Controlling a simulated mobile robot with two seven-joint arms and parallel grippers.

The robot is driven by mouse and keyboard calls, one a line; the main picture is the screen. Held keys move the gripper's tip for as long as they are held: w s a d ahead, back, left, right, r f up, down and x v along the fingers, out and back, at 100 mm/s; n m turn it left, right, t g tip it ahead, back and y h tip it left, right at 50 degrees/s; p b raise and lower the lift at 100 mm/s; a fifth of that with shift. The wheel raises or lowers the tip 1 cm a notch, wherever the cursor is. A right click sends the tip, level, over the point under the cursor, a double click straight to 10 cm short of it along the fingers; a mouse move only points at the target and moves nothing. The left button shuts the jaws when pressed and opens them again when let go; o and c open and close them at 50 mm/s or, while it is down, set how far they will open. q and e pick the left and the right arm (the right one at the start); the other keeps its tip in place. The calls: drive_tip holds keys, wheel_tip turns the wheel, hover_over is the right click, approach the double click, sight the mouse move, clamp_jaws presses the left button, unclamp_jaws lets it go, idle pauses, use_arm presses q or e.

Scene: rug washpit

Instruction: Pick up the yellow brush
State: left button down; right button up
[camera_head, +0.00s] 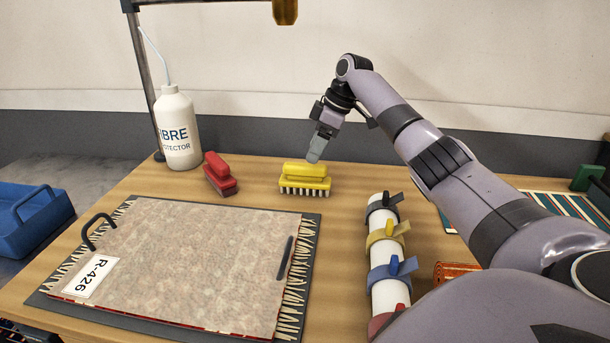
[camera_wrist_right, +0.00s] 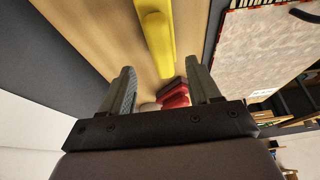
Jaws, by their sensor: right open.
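The yellow brush (camera_head: 305,178) stands on the wooden table behind the rug sample, its pale bristles down and its yellow handle on top. My right gripper (camera_head: 314,157) is just above and behind the brush in the head view, pointing down. In the right wrist view its two fingers (camera_wrist_right: 165,85) are apart with nothing between them that they touch. The yellow brush (camera_wrist_right: 158,40) shows there beyond the fingertips, roughly centred between them. My left gripper is in neither view.
A red brush (camera_head: 221,174) stands left of the yellow one, near a white bottle (camera_head: 178,130). A rug sample on a board (camera_head: 190,260) lies in front. A white tube with coloured straps (camera_head: 386,250) lies to the right. A blue bin (camera_head: 32,215) is at far left.

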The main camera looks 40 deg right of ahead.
sight(307, 165)
drive_tip(key=x, duration=0.6)
drive_tip(key=shift+a+f, duration=0.2)
drive_tip(key=shift+a, duration=0.05)
drive_tip(key=shift+w+f, duration=0.1)
drive_tip(key=shift+f, duration=0.1)
drive_tip(key=shift+f+p, duration=0.25)
drive_tip(key=shift+p, duration=0.2)
drive_tip(key=c, duration=0.9)
